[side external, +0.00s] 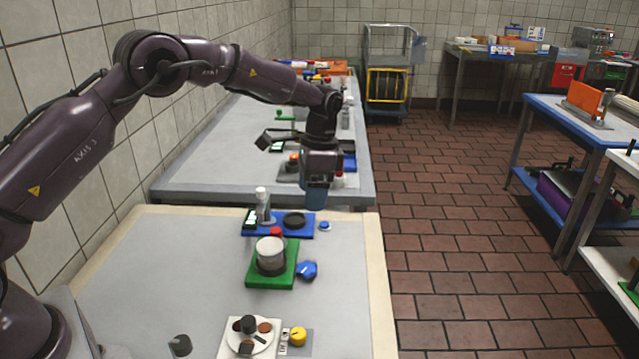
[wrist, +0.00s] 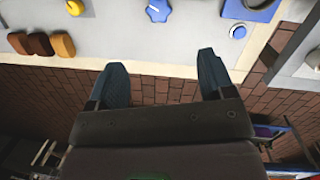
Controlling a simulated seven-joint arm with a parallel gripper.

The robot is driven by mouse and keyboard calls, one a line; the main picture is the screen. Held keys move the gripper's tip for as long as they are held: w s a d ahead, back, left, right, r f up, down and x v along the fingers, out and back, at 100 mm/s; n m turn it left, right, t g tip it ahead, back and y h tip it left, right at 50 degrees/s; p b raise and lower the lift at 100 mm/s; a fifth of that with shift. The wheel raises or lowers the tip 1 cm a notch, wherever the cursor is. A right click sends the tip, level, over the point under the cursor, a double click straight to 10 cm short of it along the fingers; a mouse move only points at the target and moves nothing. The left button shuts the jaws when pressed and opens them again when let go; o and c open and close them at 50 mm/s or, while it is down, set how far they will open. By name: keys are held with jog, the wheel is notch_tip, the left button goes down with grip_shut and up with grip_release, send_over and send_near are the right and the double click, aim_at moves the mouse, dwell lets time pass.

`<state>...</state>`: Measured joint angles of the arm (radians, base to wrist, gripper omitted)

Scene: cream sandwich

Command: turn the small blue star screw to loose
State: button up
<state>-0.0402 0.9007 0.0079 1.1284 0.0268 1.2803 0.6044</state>
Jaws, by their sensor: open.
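The small blue star screw (side external: 307,270) is a lobed blue knob at the right side of a green base (side external: 256,278) on the near table. In the wrist view the star screw (wrist: 158,10) is at the top edge, on a pale surface, with a white mark on top. My gripper (side external: 316,205) hangs fingers down, above and beyond the star screw in the side view. In the wrist view my gripper (wrist: 161,72) shows two dark teal fingers spread wide with nothing between them. The fingers are well apart from the screw.
A round tub (side external: 270,255) stands on the green base. Behind it are a blue tray (side external: 250,231), a white-capped bottle (side external: 263,205) and a small blue button (side external: 324,226). A yellow knob (side external: 298,337) is at the front. The table's right edge borders open tiled floor.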

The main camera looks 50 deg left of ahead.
jog(key=shift+w+d+r+n+g, duration=0.1)
jog(key=shift+w+r+n+g, duration=0.1)
jog(key=shift+w+n, duration=0.25)
jog(key=shift+w+r+n+g, duration=0.15)
jog(key=shift+w+n+g, duration=0.05)
jog(key=shift+w+n, duration=0.2)
jog(key=m+t, duration=0.3)
jog(key=m, duration=0.4)
send_over(309, 268)
notch_tip(309, 268, down, 5)
jog(key=shift+n, duration=0.25)
notch_tip(309, 268, down, 12)
jog(key=shift+f, duration=0.2)
